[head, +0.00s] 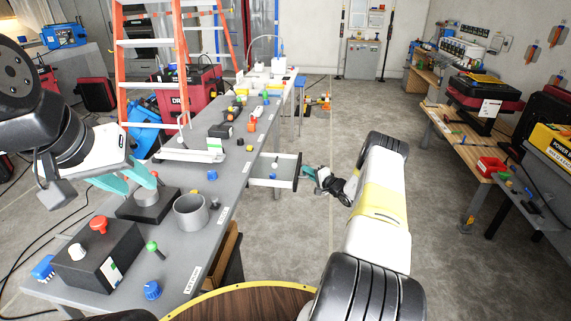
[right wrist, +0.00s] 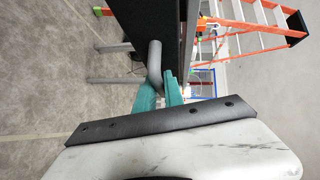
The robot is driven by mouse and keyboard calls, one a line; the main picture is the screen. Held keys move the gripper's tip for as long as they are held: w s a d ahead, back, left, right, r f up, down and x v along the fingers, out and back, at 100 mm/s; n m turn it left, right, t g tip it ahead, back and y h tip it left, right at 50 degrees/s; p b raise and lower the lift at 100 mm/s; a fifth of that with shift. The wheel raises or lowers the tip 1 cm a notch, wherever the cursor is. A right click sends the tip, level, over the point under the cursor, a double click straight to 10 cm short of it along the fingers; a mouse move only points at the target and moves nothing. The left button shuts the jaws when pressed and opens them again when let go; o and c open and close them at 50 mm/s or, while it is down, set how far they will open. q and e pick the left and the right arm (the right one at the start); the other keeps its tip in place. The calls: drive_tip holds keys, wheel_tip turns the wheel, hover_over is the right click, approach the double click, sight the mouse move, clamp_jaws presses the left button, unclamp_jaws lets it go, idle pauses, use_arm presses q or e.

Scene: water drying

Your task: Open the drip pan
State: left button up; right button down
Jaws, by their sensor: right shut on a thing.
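The drip pan (head: 284,183) looks like a shallow grey drawer at the right side of the long grey table. It stands out from under the tabletop, with small items inside. My right gripper (head: 308,172) is at its outer end. In the right wrist view, my right gripper's teal fingers (right wrist: 160,85) are shut on a rounded grey handle (right wrist: 154,62) on a dark panel (right wrist: 153,22). My left gripper (head: 139,183) is over the table with its teal fingers apart, near a grey cylinder on a black base (head: 140,209). Whether it touches the cylinder is unclear.
The grey table (head: 222,208) holds a grey cup (head: 190,213), a black box with a red knob (head: 98,254) and several small coloured knobs. An orange ladder (head: 150,80) stands behind it. The floor (head: 320,120) right of the table is mostly clear. Workbenches line the right side.

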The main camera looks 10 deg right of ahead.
drive_tip(key=shift+s+d, duration=0.1)
drive_tip(key=shift+d, duration=0.15)
drive_tip(key=c, duration=1.7)
unclamp_jaws()
drive_tip(key=shift+v, duration=3.85)
